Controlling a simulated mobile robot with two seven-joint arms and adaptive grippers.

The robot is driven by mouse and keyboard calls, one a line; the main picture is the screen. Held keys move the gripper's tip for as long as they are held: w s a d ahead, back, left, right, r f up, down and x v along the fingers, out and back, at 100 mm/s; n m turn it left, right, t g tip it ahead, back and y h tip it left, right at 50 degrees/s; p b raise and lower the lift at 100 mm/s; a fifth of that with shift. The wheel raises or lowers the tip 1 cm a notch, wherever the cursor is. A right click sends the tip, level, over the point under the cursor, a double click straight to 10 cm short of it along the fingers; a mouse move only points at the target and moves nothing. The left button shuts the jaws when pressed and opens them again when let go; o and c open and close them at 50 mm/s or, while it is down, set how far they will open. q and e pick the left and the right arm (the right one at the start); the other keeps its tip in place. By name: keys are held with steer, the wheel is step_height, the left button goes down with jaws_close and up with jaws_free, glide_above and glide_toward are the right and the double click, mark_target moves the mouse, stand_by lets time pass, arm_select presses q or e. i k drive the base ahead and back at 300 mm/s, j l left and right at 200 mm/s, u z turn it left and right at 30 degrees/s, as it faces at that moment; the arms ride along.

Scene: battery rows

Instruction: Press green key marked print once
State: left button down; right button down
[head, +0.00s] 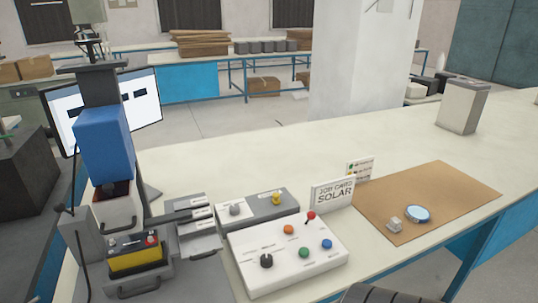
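A white control box (280,275) sits on the near part of the bench. A round green key (304,252) is on its sloping top, towards the front. A blue key (327,244) is to its right and an orange key (288,229) is further back. A black knob (266,261) is to its left and a red-topped lever (310,216) is at the back. The small labels by the keys are too small to read. Neither of my grippers shows, and nothing covers the green key.
A grey box with a yellow knob (276,199) and a "SOLAR" sign (333,193) stand behind the control box. A machine with a blue block (104,144) and a yellow-black battery (137,253) is left. A brown mat (450,195) lies right. The bench beyond is mostly clear.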

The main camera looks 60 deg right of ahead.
mark_target(304, 251)
steer(key=z, duration=2)
